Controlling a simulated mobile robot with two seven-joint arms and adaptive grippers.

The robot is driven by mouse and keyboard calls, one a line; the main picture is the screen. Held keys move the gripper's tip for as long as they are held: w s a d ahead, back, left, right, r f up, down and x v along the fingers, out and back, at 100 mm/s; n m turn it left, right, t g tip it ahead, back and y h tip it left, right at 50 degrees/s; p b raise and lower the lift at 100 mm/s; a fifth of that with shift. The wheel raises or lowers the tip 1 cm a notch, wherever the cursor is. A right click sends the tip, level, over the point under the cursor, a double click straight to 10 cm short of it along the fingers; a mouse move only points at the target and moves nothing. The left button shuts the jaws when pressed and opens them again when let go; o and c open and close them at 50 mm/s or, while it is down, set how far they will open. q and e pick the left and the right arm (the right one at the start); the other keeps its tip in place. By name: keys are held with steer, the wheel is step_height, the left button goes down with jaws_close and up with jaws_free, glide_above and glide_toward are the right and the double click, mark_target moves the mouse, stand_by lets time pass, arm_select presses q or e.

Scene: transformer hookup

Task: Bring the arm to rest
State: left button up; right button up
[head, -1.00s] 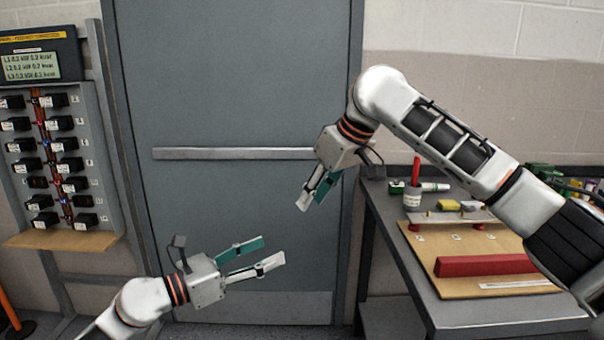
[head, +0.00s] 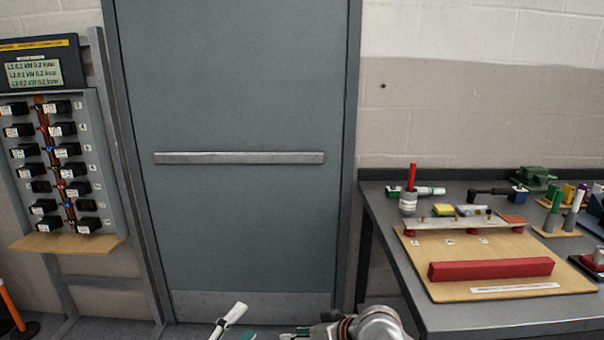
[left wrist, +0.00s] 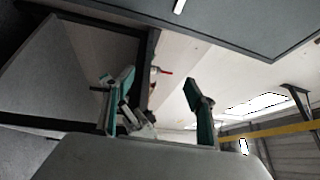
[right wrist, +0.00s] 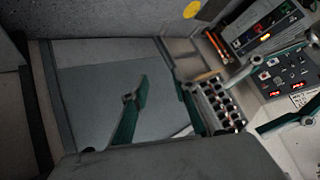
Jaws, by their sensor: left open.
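My left gripper (head: 238,327) shows only at the bottom edge of the head view, with a white finger and a bit of teal pad. Its two fingers stand apart, open and empty, in the left wrist view (left wrist: 160,88). My right arm (head: 372,325) shows at the bottom edge, right of the left gripper. The right gripper is mostly cut off by the frame edge. In the right wrist view its teal fingers (right wrist: 163,88) are apart with nothing between them. The two grippers are close together, low in front of the door.
A grey door (head: 235,90) with a push bar stands ahead. A panel (head: 55,165) of black breakers is at left. The space above the grippers is clear.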

steer(key=s+d+f+m+t+h+p, duration=0.2)
steer(key=s+d+f+t, duration=0.1)
steer(key=s+d+f, duration=0.85)
arm_select(q)
steer(key=s+a+f+n+g+y, duration=0.3)
steer(key=s+f+n, duration=0.6)
steer(key=s+f, duration=0.2)
steer(key=s+a+f+n+g+y, duration=0.3)
steer(key=s+f+n, duration=0.7)
steer(key=s, duration=0.4)
steer(key=shift+a+f+y+p, duration=0.4)
steer(key=shift+f+y+p, duration=0.1)
steer(key=shift+f, duration=0.4)
arm_select(e)
steer(key=s+d+f+h, duration=0.1)
steer(key=s+d, duration=0.4)
steer(key=s, duration=0.4)
steer(key=s+d+f+t+h, duration=0.1)
steer(key=s+d, duration=0.3)
steer(key=s, duration=0.5)
steer(key=shift+s+d+f+h, duration=0.2)
steer(key=shift+d+f+h, duration=0.2)
steer(key=shift+h, duration=0.4)
